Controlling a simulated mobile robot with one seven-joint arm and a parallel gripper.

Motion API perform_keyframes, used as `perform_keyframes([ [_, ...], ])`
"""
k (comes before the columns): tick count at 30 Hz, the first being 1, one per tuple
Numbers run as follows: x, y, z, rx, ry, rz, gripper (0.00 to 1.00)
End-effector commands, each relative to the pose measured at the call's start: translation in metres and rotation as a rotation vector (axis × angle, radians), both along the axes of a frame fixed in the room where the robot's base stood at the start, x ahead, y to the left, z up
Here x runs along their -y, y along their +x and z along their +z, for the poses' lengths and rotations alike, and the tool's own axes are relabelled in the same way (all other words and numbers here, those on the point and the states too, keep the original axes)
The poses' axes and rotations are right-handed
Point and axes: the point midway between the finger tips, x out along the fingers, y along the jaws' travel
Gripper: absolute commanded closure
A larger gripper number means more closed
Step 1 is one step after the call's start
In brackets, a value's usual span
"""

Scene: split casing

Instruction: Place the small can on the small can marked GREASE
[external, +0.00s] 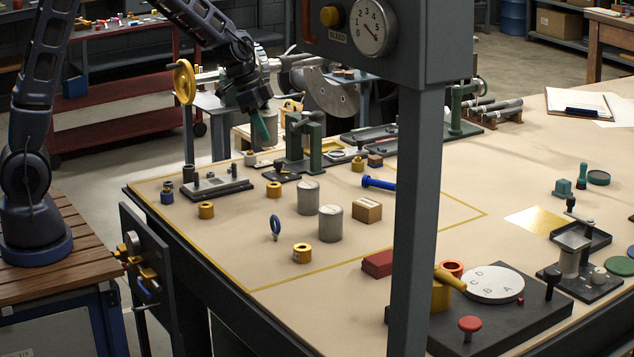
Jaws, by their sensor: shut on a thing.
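Two grey cans stand upright and apart near the middle of the table. One grey can (308,198) is farther back, and the other grey can (330,223) is nearer and slightly right. Both have pale tops; I cannot read any GREASE marking on either. My gripper (259,118) is at the upper left, above the table's back-left part, well away from both cans.
A dark green press (304,150) and a grey fixture (217,187) stand near my gripper. A thick grey post (410,230) cuts across the view.

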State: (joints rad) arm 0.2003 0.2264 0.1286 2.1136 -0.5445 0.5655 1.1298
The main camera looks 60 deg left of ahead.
Motion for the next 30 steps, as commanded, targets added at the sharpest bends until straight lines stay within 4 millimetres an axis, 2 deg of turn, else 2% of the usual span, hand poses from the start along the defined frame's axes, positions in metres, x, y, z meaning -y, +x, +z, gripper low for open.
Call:
perform_keyframes([
  [3, 0.039, 0.03, 0.017, 0.003, -0.002, -0.012, 0.76],
  [9, 0.1, 0.066, 0.044, 0.001, 0.0, -0.014, 0.76],
  [13, 0.128, 0.08, 0.056, 0.001, 0.001, -0.011, 0.76],
  [17, 0.143, 0.087, 0.062, 0.001, 0.003, -0.006, 0.76],
  [20, 0.148, 0.089, 0.057, 0.0, 0.003, -0.005, 0.76],
  [22, 0.148, 0.088, 0.047, -0.002, 0.004, -0.005, 0.76],
  [30, 0.147, 0.088, -0.012, -0.004, 0.003, -0.004, 0.76],
])
